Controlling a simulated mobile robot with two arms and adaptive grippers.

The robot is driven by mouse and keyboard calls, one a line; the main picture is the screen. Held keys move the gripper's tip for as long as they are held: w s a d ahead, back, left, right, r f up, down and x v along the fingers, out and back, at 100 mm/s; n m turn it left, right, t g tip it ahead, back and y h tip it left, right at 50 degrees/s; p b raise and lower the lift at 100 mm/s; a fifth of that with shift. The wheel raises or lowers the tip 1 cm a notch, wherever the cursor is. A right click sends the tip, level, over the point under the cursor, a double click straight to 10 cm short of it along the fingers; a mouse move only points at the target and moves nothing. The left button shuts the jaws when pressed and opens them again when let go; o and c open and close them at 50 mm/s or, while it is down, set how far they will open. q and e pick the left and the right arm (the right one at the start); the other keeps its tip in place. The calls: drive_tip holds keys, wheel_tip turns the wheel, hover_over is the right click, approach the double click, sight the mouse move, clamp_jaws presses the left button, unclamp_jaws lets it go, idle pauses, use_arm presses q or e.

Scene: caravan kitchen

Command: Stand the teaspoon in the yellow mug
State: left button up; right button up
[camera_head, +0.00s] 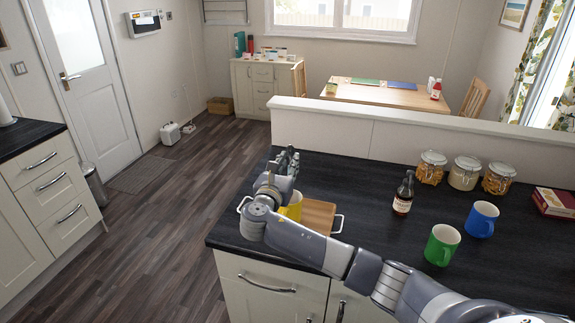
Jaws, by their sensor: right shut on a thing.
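The yellow mug (294,207) stands on or at a wooden tray with pale handles (320,214), near the counter's left end. My right arm hides much of the mug. My right gripper (289,157) is just beyond the mug in the picture, its fingers pointing away from me. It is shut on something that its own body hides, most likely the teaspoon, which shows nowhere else. I cannot tell the gripper's height over the counter. My left gripper is not in view.
A brown bottle (403,194), a green mug (442,245) and a blue mug (481,220) stand right of the tray. Several jars (465,173) line the low wall, with a red box (554,203) at far right. The dark counter (365,180) is clear between tray and bottle.

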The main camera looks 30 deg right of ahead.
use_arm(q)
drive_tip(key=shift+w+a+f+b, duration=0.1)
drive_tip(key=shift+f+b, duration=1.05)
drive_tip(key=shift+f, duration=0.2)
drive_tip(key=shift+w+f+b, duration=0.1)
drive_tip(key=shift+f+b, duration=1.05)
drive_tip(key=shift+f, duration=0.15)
use_arm(e)
wheel_tip(320, 180, down, 9)
drive_tip(key=o, duration=0.9)
drive_tip(key=v, duration=1.2)
